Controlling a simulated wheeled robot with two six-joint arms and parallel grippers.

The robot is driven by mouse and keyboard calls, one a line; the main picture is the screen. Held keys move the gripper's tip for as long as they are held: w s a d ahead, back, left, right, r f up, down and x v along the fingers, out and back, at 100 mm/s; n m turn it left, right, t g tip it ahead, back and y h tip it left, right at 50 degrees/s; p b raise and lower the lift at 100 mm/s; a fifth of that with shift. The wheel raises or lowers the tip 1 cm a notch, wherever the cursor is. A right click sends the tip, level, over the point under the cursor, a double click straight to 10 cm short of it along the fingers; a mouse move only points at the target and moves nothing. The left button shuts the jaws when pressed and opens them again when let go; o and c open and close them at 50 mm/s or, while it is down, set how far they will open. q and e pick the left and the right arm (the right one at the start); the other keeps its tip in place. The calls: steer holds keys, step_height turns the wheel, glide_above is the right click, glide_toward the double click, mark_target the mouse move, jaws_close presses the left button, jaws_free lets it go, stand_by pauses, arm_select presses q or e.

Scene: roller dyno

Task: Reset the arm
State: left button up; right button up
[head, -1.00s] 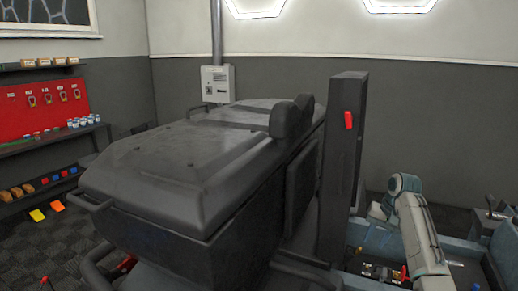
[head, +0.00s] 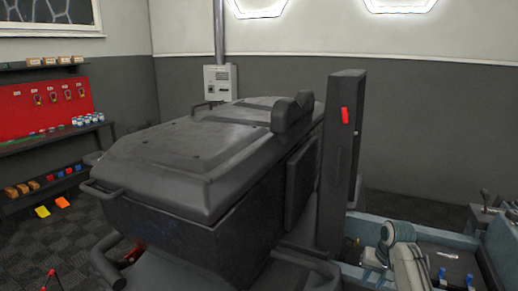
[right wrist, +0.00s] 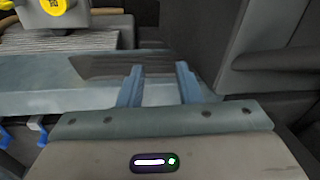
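My right arm (head: 402,258) shows low at the right in the head view, over the blue-grey bench; its fingertips cannot be made out there. In the right wrist view my right gripper (right wrist: 158,75) has its two blue-grey fingers apart with nothing between them. It is open above or beside a blue-grey ledge (right wrist: 40,90); whether it touches cannot be told. My left arm and gripper are not in the head view.
A big dark machine (head: 190,175) fills the middle, with a dark post (head: 335,200) bearing a red switch (head: 345,116). A blue-grey bench (head: 490,265) stands at right. Shelves and a red tool board (head: 30,112) are at left. A yellow knob (right wrist: 54,6) is at upper left in the wrist view.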

steer(key=s+a+f+n+t+h, duration=0.1)
steer(key=s+a+f, duration=0.1)
steer(key=s+f, duration=0.6)
steer(key=s+a+f+n+h, duration=0.15)
steer(key=s+f, duration=0.25)
steer(key=s, duration=0.8)
steer(key=s+a+r+n+t, duration=0.1)
steer(key=s+a+r, duration=0.1)
steer(key=s, duration=0.9)
steer(key=s+a+r+n, duration=0.1)
steer(key=s+r, duration=0.1)
steer(key=s, duration=0.8)
step_height(320, 180, down, 29)
steer(key=d+g, duration=0.1)
steer(key=d, duration=0.1)
steer(key=s+d+f+g, duration=0.1)
steer(key=s+f, duration=1.7)
steer(key=f, duration=0.2)
steer(key=shift+s+d+f, duration=0.15)
steer(key=shift+s+d, duration=0.1)
steer(key=shift+s, duration=0.05)
